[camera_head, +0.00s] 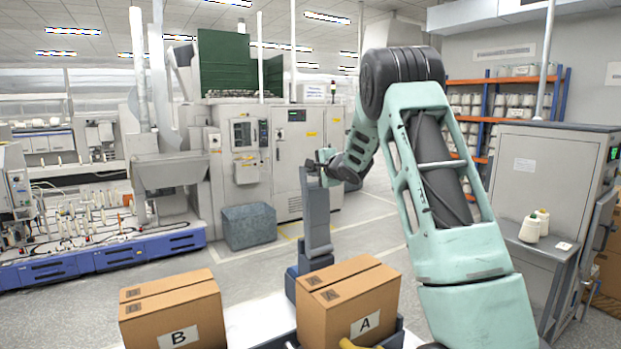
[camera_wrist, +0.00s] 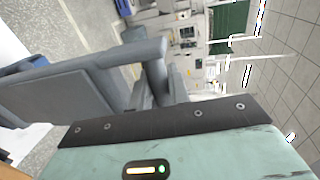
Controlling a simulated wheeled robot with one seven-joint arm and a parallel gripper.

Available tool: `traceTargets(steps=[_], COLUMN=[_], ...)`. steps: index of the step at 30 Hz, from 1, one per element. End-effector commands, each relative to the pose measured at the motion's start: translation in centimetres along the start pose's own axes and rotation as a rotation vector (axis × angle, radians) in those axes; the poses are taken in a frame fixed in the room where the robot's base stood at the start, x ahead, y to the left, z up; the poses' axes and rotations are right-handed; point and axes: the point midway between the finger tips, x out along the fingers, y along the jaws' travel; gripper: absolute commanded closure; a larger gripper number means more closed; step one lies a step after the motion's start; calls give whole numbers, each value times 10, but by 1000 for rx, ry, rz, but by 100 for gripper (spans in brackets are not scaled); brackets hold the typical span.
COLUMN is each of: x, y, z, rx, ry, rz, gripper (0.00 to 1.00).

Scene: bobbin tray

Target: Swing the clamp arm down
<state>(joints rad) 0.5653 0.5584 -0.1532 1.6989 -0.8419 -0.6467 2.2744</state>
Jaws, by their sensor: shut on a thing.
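The clamp arm (camera_head: 317,222) is a grey bar standing upright behind box A (camera_head: 350,305), on a dark blue-grey base. My gripper (camera_head: 322,168) is at its top end, shut on it. In the wrist view the clamp arm (camera_wrist: 55,100) is a broad grey plate at the left, with a crossbar and a round grip at its end. My gripper (camera_wrist: 160,88) has its fingers around that grip; the exact contact is partly hidden. Box A is a closed brown carton in a dark fixture, clear of the raised clamp arm.
Box B (camera_head: 175,312), another closed carton, stands to the left on the white table (camera_head: 250,318). Machines and a blue-based bobbin rack (camera_head: 110,255) stand behind. A grey cabinet (camera_head: 545,165) is at the right. Open floor lies beyond the table.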

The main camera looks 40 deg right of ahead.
Motion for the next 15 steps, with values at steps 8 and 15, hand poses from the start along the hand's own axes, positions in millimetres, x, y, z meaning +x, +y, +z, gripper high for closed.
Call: traceTargets(steps=[8, 15], x=[-15, -27], y=[18, 23], z=[0, 0], rx=[4, 3], ry=[2, 2], rz=[25, 29], gripper=[100, 100])
